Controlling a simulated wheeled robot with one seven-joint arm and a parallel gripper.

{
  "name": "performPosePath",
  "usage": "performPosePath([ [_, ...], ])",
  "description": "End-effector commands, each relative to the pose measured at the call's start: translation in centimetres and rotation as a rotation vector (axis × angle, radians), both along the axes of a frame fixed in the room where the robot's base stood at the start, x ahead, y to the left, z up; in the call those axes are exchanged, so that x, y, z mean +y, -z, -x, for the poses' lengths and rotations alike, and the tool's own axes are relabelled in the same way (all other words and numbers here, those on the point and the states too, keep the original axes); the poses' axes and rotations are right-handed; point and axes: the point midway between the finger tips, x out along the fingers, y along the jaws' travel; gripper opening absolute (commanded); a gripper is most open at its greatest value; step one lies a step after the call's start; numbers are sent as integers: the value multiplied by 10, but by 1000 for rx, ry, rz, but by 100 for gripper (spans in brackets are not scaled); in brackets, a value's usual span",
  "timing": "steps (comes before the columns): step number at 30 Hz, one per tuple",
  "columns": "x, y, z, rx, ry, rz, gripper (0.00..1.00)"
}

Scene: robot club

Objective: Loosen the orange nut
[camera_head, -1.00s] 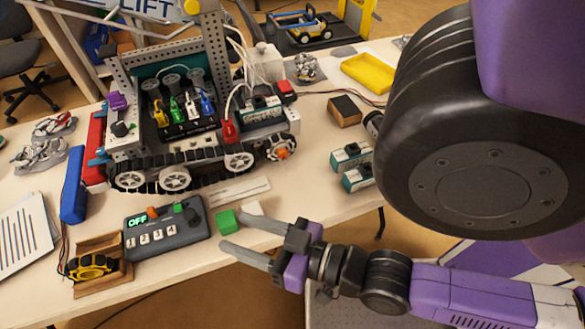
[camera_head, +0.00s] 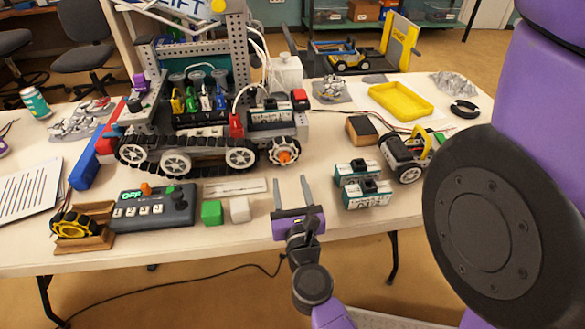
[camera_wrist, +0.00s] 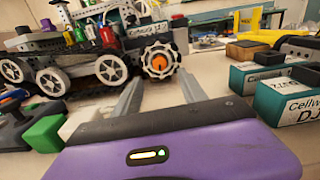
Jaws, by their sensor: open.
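The orange nut (camera_head: 284,156) sits at the hub of the wheel at the right end of the tracked robot (camera_head: 185,155) on the table. In the wrist view the orange nut (camera_wrist: 158,63) shows at the centre of its spoked wheel, beyond the fingertips. My gripper (camera_head: 291,180) is open and empty at the table's front edge, its fingers pointing toward the wheel with a gap left between. In the wrist view my gripper (camera_wrist: 160,85) shows both fingers apart, below and in front of the wheel.
A green cube (camera_head: 211,212) and white cube (camera_head: 239,209) lie left of my gripper, beside a control box (camera_head: 153,208). Teal-and-white battery boxes (camera_head: 362,187) stand close on the right. A small wheeled robot (camera_head: 405,155) is farther right. The table between my fingers and the wheel looks clear.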

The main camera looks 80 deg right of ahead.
Motion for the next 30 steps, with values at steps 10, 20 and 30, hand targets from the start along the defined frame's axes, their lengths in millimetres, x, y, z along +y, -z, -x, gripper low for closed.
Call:
performPosePath([
  [10, -29, -4, -10, -40, 4, -13, 49],
  [20, -67, -2, -27, -39, 1, -14, 49],
  [30, -72, 0, -30, -37, 0, -14, 49],
])
